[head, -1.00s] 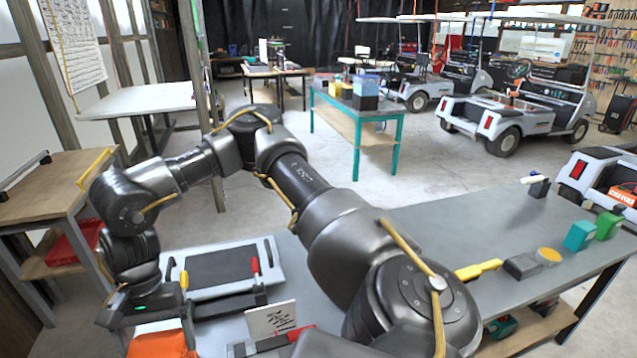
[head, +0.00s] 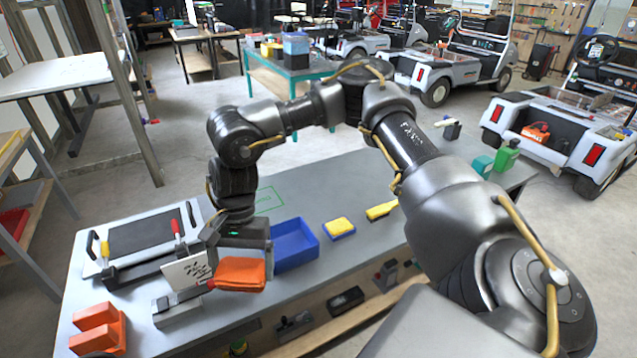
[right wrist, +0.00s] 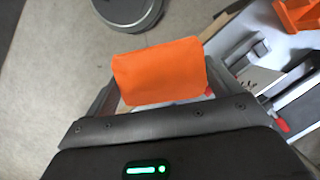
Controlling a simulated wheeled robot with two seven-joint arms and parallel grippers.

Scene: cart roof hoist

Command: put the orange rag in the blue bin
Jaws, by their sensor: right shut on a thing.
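The orange rag (head: 238,274) is folded and hangs below my right gripper (head: 242,256), which is shut on it. In the right wrist view the rag (right wrist: 160,72) lies across the fingers and hides their tips. The blue bin (head: 297,243) is an open box on the grey bench, just to the right of my right gripper in the head view. My left gripper is not in view.
A white card (head: 188,269) with black marks stands left of the rag. An orange block (head: 98,330) is at the bench's near left corner, and a black-topped tray (head: 145,235) behind. A yellow sponge (head: 339,227) lies right of the bin. The bench's near edge is close to the rag.

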